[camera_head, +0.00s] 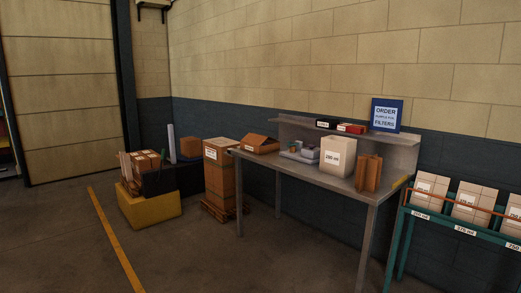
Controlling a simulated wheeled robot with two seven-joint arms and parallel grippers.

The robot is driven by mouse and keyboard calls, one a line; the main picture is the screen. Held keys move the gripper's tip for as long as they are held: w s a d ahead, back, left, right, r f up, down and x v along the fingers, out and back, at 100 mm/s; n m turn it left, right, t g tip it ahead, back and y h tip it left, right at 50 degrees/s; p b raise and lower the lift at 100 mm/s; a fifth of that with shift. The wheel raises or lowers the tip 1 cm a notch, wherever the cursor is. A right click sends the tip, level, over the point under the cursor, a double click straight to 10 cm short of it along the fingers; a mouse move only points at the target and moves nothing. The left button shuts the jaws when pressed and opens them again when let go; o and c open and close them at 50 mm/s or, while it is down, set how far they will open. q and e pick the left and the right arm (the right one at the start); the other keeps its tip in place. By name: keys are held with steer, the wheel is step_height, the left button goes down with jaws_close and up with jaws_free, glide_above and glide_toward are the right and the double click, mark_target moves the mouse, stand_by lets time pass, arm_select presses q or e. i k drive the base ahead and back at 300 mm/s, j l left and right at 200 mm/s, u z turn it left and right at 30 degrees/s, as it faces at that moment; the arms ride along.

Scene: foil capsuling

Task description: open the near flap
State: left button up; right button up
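Neither of my grippers is in view. A brown cardboard box (260,144) with a raised, slanted top sits at the left end of the metal table (302,178). A pale carton (338,157) with a white label stands upright near the table's middle. A brown folded cardboard piece or narrow box (369,173) stands to its right. I cannot tell which of these has the near flap. The flaps are too small to make out clearly.
Small containers (300,150) lie between the boxes. A shelf at the back holds a black box (327,124), a red box (351,128) and a blue sign (387,115). A green rack (455,223) with cartons stands right. Stacked boxes (220,170) stand left. The front floor is clear.

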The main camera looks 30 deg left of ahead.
mark_target(252, 138)
steer(key=i+u, duration=0.1)
steer(key=u, duration=0.6)
steer(key=i+u, duration=0.35)
steer(key=i, duration=0.15)
steer(key=i+l+u, duration=0.2)
steer(key=i+u, duration=0.2)
steer(key=i+l+u, duration=0.35)
steer(key=i, duration=0.15)
